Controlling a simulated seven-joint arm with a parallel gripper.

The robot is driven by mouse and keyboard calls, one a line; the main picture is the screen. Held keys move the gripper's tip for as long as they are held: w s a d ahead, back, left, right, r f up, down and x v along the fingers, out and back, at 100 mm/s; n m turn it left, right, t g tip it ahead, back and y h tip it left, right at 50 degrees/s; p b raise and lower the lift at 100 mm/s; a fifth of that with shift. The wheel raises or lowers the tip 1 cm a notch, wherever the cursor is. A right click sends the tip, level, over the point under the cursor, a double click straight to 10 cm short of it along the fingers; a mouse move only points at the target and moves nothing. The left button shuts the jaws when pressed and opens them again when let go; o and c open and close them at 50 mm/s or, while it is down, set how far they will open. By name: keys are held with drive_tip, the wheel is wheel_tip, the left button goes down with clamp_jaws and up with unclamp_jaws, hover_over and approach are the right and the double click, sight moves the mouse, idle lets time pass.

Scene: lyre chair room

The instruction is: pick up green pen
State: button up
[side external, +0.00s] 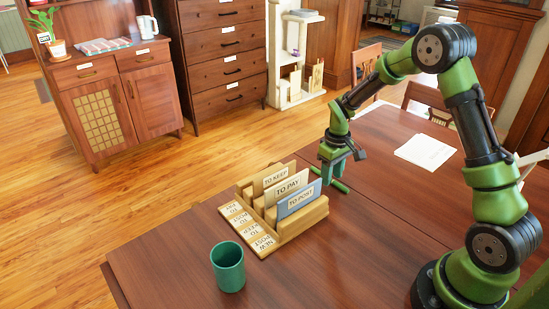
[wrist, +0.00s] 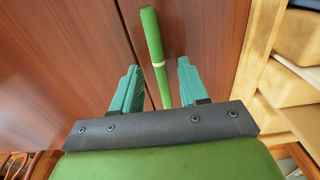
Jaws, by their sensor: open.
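The green pen (wrist: 155,55) lies on the dark wooden table, with a pale band around its middle. In the wrist view it runs up the picture between the two teal fingers of my gripper (wrist: 154,85). The fingers are open, with a gap on each side of the pen. In the side view, my gripper (side external: 333,173) points down at the table just behind the letter rack, and one end of the pen (side external: 340,186) shows beside the fingers.
A wooden letter rack (side external: 303,222) with labelled cards stands close to my gripper; its side shows at right in the wrist view (wrist: 283,75). A green cup (side external: 228,268) stands at the front left. White paper (side external: 425,151) lies farther back. The table right of the rack is clear.

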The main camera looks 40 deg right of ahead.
drive_tip(key=shift+f, duration=0.35)
clamp_jaws()
drive_tip(key=shift+r, duration=0.1)
